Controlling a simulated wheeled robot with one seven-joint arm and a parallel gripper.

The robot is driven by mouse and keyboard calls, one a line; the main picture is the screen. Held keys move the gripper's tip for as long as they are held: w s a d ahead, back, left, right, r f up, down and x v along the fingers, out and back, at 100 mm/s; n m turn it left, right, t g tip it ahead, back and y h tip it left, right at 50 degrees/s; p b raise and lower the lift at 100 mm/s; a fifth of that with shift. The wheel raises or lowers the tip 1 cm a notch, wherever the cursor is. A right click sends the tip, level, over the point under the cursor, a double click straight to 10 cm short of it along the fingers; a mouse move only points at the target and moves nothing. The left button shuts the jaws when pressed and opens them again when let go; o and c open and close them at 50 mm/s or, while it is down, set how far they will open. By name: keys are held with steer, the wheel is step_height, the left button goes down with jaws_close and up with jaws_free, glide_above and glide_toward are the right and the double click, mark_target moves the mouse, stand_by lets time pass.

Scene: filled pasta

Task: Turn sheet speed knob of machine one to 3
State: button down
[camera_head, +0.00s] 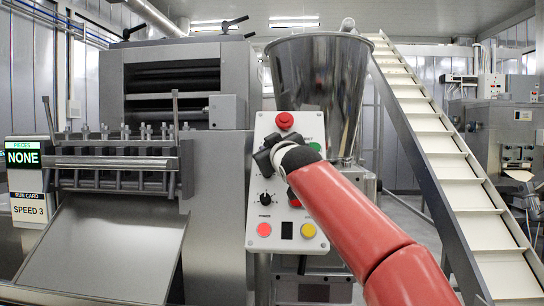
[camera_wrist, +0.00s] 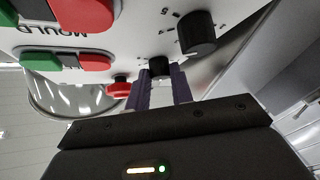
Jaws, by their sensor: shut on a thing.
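Machine one's white control panel (camera_head: 257,178) faces me in the head view. My gripper (camera_head: 266,158) is at its upper left part and hides what lies behind it. In the wrist view its two purple fingers (camera_wrist: 160,76) are closed on either side of a small black knob (camera_wrist: 158,66), which I hold. The knob's pointer and label cannot be read. A second black knob (camera_wrist: 197,33), with a printed scale, sits beside it; it also shows lower on the panel in the head view (camera_head: 266,199).
A red mushroom button (camera_head: 285,121) tops the panel and is close to my fingers in the wrist view (camera_wrist: 119,87). Orange-red (camera_head: 264,229) and yellow (camera_head: 308,231) buttons are at the bottom. A steel hopper (camera_head: 318,80) and a sloping conveyor (camera_head: 440,140) stand behind. A display (camera_head: 23,157) reads "NONE".

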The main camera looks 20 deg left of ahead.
steer(key=m, duration=0.1)
steer(key=m+t+h+b, duration=0.1)
steer(key=b, duration=0.1)
steer(key=shift+s+a+f+m+h, duration=0.15)
steer(key=shift+a+f+m+h, duration=0.15)
steer(key=shift+m, duration=0.1)
steer(key=shift+r+m+t+h+b, duration=0.1)
steer(key=shift+m+t+h+b, duration=0.65)
steer(key=shift+m, duration=0.75)
steer(key=shift+m+t+h, duration=0.25)
steer(key=shift+m+h, duration=0.1)
steer(key=shift+m, duration=0.05)
steer(key=c, duration=1.2)
jaws_free()
steer(key=shift+c, duration=0.2)
steer(key=shift+s, duration=0.1)
